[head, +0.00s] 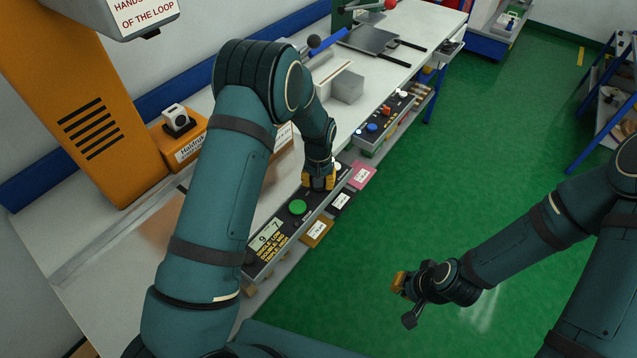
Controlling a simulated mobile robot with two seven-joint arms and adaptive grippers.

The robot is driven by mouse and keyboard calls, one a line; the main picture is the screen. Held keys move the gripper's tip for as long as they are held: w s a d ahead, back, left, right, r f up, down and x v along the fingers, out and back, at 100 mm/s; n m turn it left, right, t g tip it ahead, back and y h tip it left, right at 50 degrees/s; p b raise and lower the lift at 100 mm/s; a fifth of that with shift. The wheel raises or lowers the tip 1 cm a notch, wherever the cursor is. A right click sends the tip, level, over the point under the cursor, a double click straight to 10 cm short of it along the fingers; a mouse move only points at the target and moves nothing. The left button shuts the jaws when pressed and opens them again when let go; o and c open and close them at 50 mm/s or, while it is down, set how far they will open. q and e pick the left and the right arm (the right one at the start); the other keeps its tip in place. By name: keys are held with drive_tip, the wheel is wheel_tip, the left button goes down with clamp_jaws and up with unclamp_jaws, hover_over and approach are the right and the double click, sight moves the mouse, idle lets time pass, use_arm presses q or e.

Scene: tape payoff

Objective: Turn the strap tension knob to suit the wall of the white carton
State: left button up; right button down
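A dark control panel (274,255) runs along the front edge of the bench. It has a lit display (265,236) with the digits 9 and 7, yellow lines of text about single, double and triple walls, and a green button (298,207). My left gripper (318,184) points down onto the panel just beyond the green button. Its orange fingers hide what is under them, so I cannot see the tension knob or whether it is held. My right gripper (404,301) hangs empty over the green floor, its fingers apart. I cannot make out a white carton.
Pink (362,175), black-and-white (342,203) and tan (317,231) tags hang below the panel. An orange box (180,143) with a black-and-white device stands behind my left arm. A second panel (384,118) with coloured buttons lies farther along.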

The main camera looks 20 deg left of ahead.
use_arm(q)
drive_tip(key=shift+m, duration=0.4)
drive_tip(key=o, duration=1.2)
wheel_tip(320, 180, up, 12)
idle(0.4)
